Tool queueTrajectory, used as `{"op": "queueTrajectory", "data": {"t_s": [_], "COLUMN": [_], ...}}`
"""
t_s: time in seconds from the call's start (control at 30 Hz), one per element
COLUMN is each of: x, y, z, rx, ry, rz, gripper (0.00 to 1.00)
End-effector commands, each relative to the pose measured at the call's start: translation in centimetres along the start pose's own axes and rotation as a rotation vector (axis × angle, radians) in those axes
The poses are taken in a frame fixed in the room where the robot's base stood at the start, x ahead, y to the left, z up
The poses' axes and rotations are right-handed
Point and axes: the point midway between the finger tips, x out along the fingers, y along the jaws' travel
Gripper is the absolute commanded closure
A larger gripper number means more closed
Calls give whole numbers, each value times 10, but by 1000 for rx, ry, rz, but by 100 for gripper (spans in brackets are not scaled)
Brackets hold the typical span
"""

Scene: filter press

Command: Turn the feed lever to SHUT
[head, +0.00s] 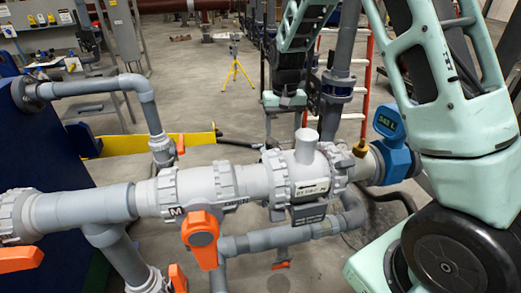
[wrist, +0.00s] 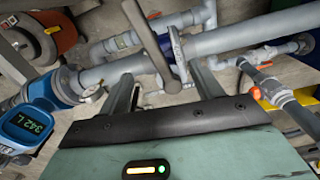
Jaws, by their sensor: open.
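No contact is clear. In the head view my gripper (head: 285,118) points down behind the grey pipe, its tips partly hidden. A large orange lever (head: 202,238) hangs from a grey valve (head: 188,192) marked OPEN at its right. No label names the feed lever, so I cannot tell which lever it is.
A blue meter (head: 391,143) stands right of the pipe; it also shows in the wrist view (wrist: 28,122). More orange handles (head: 20,258) sit on the pipework. A yellow tripod (head: 236,72) and a red ladder (head: 368,75) stand behind. Open floor lies at the back.

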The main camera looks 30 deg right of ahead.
Motion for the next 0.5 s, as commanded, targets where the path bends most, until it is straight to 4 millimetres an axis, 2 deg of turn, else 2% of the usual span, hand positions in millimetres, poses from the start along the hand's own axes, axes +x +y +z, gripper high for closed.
{"op": "queueTrajectory", "data": {"t_s": [0.03, 0.1, 0.5], "x": [12, 21, 64], "y": [0, 0, 0], "z": [0, 0, 0], "rx": [0, 0, 0], "ry": [0, 0, 0], "rz": [0, 0, 0], "gripper": [35, 35, 35]}}
